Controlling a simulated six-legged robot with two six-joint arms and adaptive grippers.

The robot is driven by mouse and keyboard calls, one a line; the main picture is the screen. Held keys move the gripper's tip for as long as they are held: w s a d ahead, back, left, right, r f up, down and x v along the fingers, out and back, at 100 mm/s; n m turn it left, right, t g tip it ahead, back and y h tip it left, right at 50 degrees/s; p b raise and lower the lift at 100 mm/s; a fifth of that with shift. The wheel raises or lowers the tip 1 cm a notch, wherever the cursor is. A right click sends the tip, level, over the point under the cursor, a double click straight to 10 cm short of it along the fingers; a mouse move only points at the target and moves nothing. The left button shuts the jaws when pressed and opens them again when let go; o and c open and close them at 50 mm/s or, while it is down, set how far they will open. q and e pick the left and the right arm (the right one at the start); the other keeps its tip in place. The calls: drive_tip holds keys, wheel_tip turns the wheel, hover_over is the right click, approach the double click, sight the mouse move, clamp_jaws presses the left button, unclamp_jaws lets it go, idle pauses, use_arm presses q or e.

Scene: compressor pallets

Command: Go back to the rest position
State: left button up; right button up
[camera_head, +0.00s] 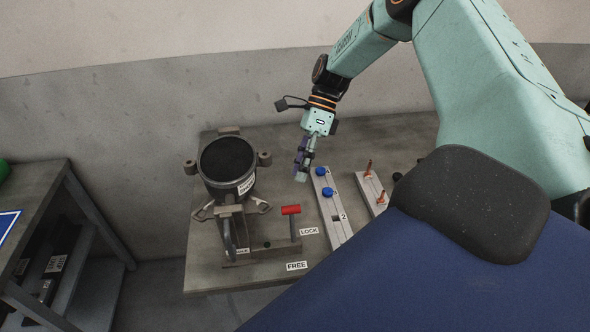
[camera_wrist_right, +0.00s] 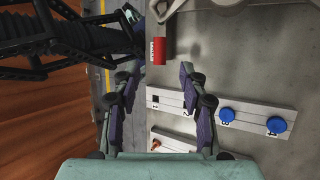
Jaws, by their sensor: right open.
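My right gripper (camera_head: 302,168) hangs over the table beside the far end of a pale rail (camera_head: 335,222) with two blue knobs (camera_head: 323,179). In the right wrist view its two fingers (camera_wrist_right: 158,80) are spread apart with nothing between them. The rail (camera_wrist_right: 255,120) and blue knobs (camera_wrist_right: 227,114) show there to the right of the fingers. My right arm comes in from the upper right of the head view. My left gripper does not show.
A shelved bench (camera_head: 70,200) stands at left, with a floor gap between.

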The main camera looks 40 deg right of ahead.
drive_tip(key=shift+w+d+r, duration=0.15)
drive_tip(key=shift+d+r, duration=0.25)
drive_tip(key=shift+r, duration=0.05)
drive_tip(key=shift+a, duration=0.1)
